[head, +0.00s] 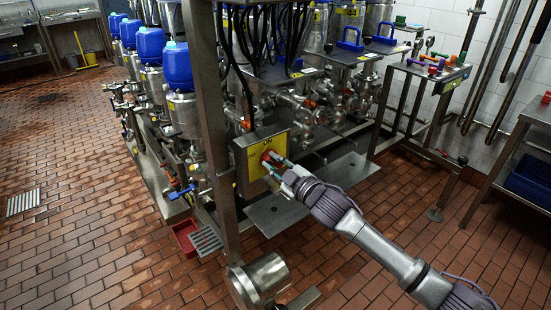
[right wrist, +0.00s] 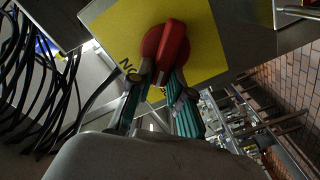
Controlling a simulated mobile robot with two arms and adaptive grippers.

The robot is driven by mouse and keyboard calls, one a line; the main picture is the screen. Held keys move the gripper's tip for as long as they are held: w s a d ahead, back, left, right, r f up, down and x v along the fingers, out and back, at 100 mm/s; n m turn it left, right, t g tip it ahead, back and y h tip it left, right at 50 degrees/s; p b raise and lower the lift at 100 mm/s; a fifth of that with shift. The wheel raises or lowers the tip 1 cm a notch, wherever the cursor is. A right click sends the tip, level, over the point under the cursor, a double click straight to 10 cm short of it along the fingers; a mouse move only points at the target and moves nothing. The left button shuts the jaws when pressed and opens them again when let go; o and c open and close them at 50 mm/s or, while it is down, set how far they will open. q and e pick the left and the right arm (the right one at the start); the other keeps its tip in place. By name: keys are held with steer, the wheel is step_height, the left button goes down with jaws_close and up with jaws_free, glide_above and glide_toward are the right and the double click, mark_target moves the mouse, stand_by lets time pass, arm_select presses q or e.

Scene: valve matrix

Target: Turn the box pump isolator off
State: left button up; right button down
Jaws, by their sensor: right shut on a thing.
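The box pump isolator is a grey metal box (head: 239,178) with a yellow face plate (head: 257,171), fixed beside a steel post. Its red rotary knob (head: 267,156) shows on the plate. In the right wrist view, the red knob (right wrist: 174,42) sits on the yellow plate (right wrist: 208,52), with dark letters reading ON at the plate's edge near it. My right gripper (head: 273,164) reaches the knob from the lower right. In the right wrist view, its teal-padded fingers (right wrist: 163,80) are shut on the knob's handle and hide part of it. My left gripper is not in view.
A steel post (head: 207,110) stands just left of the box. Black cables (head: 268,35) hang above it. Steel piping and valves (head: 305,110) lie behind. A steel motor-like cylinder (head: 262,277) is below. The brick floor (head: 90,240) is open at left.

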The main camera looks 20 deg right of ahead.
steer(key=shift+s+a+f+n+p, duration=0.1)
steer(key=shift+f+n+p, duration=0.15)
steer(key=shift+n, duration=1.3)
steer(key=shift+a+f+n+p, duration=0.1)
steer(key=shift+f+n, duration=0.2)
steer(key=shift+n, duration=1.2)
steer(key=shift+s+a+f+n+p, duration=0.1)
steer(key=shift+f+n+p, duration=0.15)
steer(key=shift+n, duration=1.3)
steer(key=c, duration=1.1)
jaws_free()
steer(key=v, duration=1.2)
steer(key=shift+w, duration=0.1)
